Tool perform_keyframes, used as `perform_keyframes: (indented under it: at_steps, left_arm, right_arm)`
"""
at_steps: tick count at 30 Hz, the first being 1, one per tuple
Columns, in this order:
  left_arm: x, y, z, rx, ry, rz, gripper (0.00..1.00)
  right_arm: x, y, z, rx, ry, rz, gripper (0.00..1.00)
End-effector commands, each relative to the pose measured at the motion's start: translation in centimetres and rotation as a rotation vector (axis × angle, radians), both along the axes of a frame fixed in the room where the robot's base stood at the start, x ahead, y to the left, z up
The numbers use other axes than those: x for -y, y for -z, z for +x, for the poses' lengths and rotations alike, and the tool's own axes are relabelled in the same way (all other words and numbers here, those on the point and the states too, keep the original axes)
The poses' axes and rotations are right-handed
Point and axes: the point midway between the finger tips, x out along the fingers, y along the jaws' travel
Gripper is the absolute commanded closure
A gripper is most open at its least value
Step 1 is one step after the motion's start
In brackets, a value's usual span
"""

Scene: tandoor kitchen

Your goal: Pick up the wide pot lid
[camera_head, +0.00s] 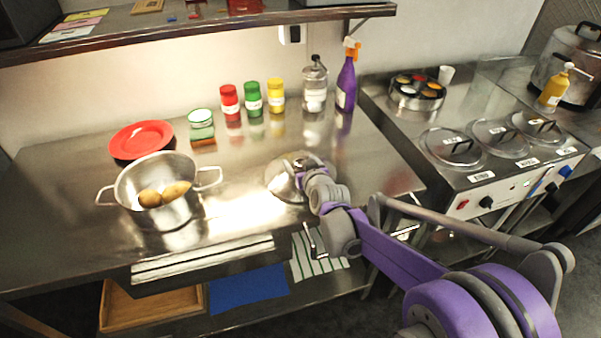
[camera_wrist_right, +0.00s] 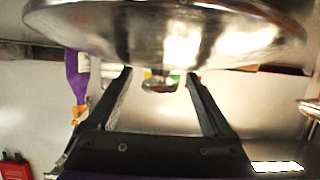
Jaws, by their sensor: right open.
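The wide pot lid (camera_head: 280,182) is a shiny metal dome lying on the steel counter, right of the pot. In the right wrist view the lid (camera_wrist_right: 160,30) fills the top, upside down in the picture, with its small knob (camera_wrist_right: 160,86) pointing down. My right gripper (camera_head: 303,166) is at the lid, partly covering its right side in the head view. In the wrist view the right gripper (camera_wrist_right: 160,77) is open, with one dark finger on each side of the knob and visible gaps. Whether a finger touches the lid cannot be told. My left gripper is not in view.
A two-handled pot (camera_head: 160,205) with potatoes and a red plate (camera_head: 141,138) stand to the left. Coloured jars (camera_head: 253,98), a glass dispenser (camera_head: 314,85) and a purple spray bottle (camera_head: 346,85) line the wall. A unit with lidded wells (camera_head: 500,165) is at right.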

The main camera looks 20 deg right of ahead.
Motion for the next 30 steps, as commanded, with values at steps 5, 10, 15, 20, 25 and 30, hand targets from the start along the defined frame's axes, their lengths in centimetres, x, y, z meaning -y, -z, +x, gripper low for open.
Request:
perform_keyframes:
  at_steps: [5,10,15,20,25,30]
  left_arm:
    - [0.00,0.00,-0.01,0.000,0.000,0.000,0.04]
    - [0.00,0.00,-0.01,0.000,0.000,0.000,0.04]
    - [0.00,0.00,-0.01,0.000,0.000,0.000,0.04]
    - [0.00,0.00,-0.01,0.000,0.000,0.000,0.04]
    - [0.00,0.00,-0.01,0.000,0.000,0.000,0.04]
    - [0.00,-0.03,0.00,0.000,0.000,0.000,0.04]
  right_arm:
    - [-0.01,-0.01,-0.02,0.000,0.000,0.000,0.15]
    - [-0.01,-0.01,-0.04,0.000,0.000,-0.001,0.46]
    - [-0.01,-0.02,-0.05,0.000,0.000,-0.001,0.76]
    - [-0.01,-0.02,-0.05,0.000,0.000,-0.001,1.00]
    - [0.00,-0.06,-0.04,0.001,0.000,-0.001,1.00]
    - [0.00,-0.24,-0.05,0.001,0.000,-0.001,1.00]
